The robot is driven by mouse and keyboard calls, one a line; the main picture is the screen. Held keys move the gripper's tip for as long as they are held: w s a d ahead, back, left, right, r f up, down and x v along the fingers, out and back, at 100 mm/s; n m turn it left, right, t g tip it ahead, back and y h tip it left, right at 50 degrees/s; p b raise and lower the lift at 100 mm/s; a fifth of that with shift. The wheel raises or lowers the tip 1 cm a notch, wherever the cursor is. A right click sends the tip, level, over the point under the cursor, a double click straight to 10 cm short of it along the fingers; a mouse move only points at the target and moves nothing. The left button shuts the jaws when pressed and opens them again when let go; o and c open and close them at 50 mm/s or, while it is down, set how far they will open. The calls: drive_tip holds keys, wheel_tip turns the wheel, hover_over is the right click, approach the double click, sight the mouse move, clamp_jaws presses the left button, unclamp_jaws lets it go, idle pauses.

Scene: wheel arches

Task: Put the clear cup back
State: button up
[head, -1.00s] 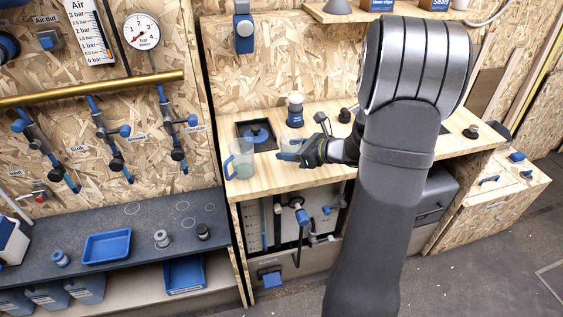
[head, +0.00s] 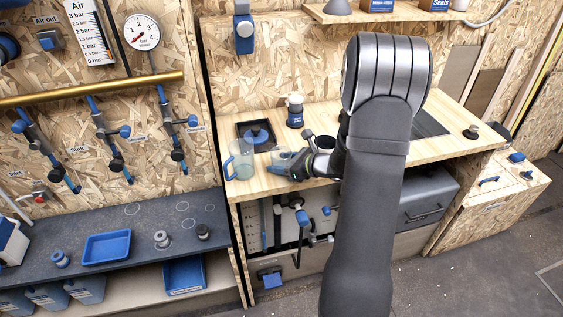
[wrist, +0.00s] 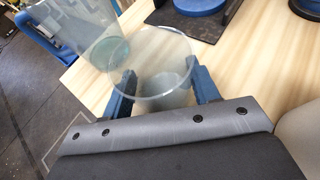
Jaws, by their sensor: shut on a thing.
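The clear cup (wrist: 163,62) is a see-through tumbler with an open round rim, held between the two blue fingers of my gripper (wrist: 160,80). My gripper is shut on it. In the head view my gripper (head: 284,169) is low over the front left part of the wooden bench, and the cup (head: 279,157) shows faintly beside it. I cannot tell whether the cup's base touches the bench. A clear jug (head: 241,161) with a blue handle stands just left of the cup. The jug (wrist: 88,35) also shows at upper left in the wrist view.
A dark square plate with a round blue lid (head: 257,133) lies behind the jug. The bench's front edge is close to my gripper. A lower grey shelf with a blue tray (head: 107,246) is at left.

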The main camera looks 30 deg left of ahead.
sight(273, 154)
drive_tip(key=o, duration=1)
drive_tip(key=shift+r, duration=0.15)
drive_tip(key=v, duration=1.2)
drive_tip(key=x, duration=1.2)
drive_tip(key=shift+a, duration=0.1)
drive_tip(key=shift+r, duration=1.4)
